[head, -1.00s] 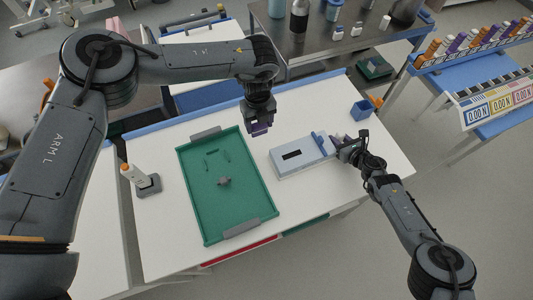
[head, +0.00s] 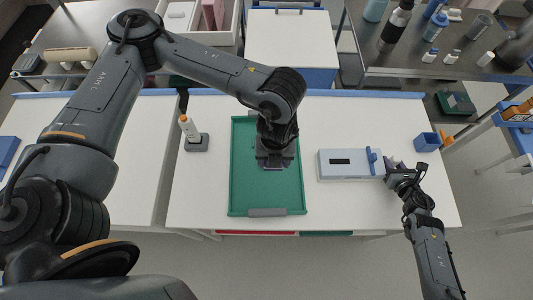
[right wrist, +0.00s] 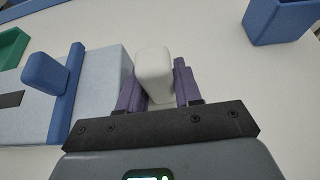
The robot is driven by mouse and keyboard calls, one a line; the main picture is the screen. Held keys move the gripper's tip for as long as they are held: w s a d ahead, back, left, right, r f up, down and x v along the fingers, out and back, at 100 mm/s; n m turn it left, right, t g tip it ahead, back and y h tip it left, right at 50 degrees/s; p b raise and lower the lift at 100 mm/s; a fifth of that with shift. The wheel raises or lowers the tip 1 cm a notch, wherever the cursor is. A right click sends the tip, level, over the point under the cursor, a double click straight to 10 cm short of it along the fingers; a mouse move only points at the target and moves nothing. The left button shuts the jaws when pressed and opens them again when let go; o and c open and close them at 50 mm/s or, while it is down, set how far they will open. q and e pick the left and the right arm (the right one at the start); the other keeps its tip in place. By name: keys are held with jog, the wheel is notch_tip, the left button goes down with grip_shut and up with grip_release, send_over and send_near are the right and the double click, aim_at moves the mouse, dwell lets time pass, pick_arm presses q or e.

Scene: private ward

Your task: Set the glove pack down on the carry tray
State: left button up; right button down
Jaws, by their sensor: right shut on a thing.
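The green carry tray (head: 240,185) with grey end handles lies on the white table, left of the middle. My left gripper (head: 274,166) is above the tray, pointing down; its wrist hides its jaws and much of the tray floor, so I cannot tell whether it holds anything. My right gripper (head: 392,170) is at the right end of a pale box with a blue bar (head: 345,164). In the right wrist view its purple fingers (right wrist: 155,88) are shut on a pale rounded block (right wrist: 153,72). I cannot identify a glove pack for certain.
A white-and-orange bottle (head: 188,127) stands in a grey holder left of the tray. A small blue bin (head: 427,142) is at the table's right edge. Bottles (head: 397,25) crowd the metal counter behind. The table between tray and pale box is clear.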

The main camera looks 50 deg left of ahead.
aim_at(266, 169)
pick_arm(q)
jog(key=shift+s+a+f, duration=0.7)
jog(key=shift+a+f, duration=0.05)
notch_tip(266, 169, down, 5)
jog(key=shift+s+r, duration=0.15)
jog(key=shift+f, duration=2.55)
jog(key=o, duration=1.3)
jog(key=shift+f, duration=0.1)
